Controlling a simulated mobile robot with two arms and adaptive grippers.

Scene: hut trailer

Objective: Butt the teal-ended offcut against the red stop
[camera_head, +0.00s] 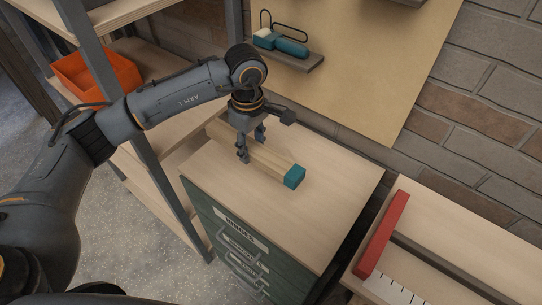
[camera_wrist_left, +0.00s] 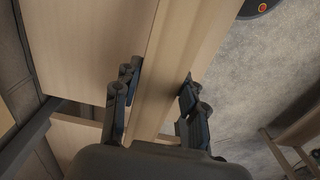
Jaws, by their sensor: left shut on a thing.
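The teal-ended offcut (camera_head: 263,160) is a pale wooden bar over the top of the green drawer cabinet, with its teal end (camera_head: 294,176) pointing to the lower right. My left gripper (camera_head: 251,148) is shut on it from above, around its middle. In the left wrist view the fingers (camera_wrist_left: 158,95) sit on both sides of the wood (camera_wrist_left: 175,60). I cannot tell whether the bar touches the cabinet top. The red stop (camera_head: 381,233) is a long red bar on a separate pale bench at the right, apart from the offcut. My right gripper is not in view.
The cabinet top (camera_head: 320,215) is otherwise clear. A dark gap (camera_head: 345,250) separates it from the bench (camera_head: 450,225), which has a marked white scale (camera_head: 395,290). A small wall shelf (camera_head: 295,58) holds a teal-handled tool. An orange bin (camera_head: 97,75) stands on the shelving at left.

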